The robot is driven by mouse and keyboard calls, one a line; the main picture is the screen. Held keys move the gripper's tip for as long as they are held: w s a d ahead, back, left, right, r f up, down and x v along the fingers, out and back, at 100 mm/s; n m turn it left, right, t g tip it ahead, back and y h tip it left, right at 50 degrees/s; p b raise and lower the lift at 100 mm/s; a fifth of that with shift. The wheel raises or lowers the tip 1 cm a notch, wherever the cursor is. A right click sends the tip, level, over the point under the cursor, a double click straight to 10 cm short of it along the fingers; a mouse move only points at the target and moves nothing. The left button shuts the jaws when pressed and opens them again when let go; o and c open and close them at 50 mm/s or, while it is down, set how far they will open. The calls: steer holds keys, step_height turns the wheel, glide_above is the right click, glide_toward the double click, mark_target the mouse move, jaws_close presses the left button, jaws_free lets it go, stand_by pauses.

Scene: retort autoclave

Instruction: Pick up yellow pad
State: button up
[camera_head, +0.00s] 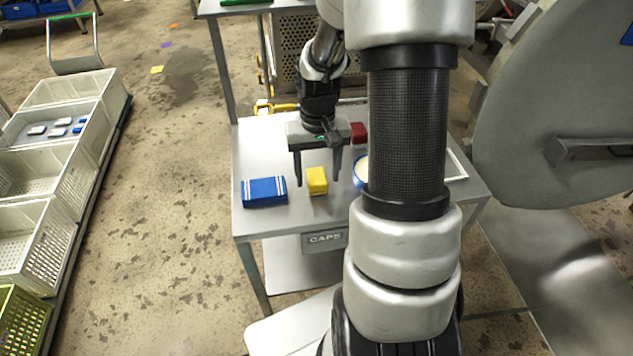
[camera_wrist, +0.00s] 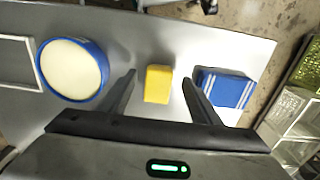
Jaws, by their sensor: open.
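The yellow pad (camera_head: 317,181) is a small block on the grey table, right of the blue striped cloth. In the wrist view the yellow pad (camera_wrist: 158,84) lies between my two fingers, with a gap on each side. My gripper (camera_head: 318,180) is open and empty, pointing down over the table at the pad. In the wrist view my gripper's fingertips (camera_wrist: 159,75) stand on either side of the pad. I cannot tell the exact height of the fingertips above the table.
The blue cloth with white stripes (camera_head: 264,192) lies close left of the pad. A red block (camera_head: 358,132) is behind. A round blue-rimmed container (camera_wrist: 72,70) and a white frame (camera_wrist: 18,64) share the table (camera_head: 250,222). White crates (camera_head: 28,238) stand at far left.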

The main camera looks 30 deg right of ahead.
mark_target(318, 180)
steer(key=f, duration=0.3)
steer(key=shift+w+d+f, duration=0.1)
steer(key=shift+w+f, duration=0.1)
steer(key=shift+f, duration=0.1)
steer(key=c, duration=1.1)
steer(key=shift+r, duration=0.1)
step_height(318, 180, up, 10)
steer(key=shift+f+p, duration=0.1)
steer(key=shift+p, duration=0.55)
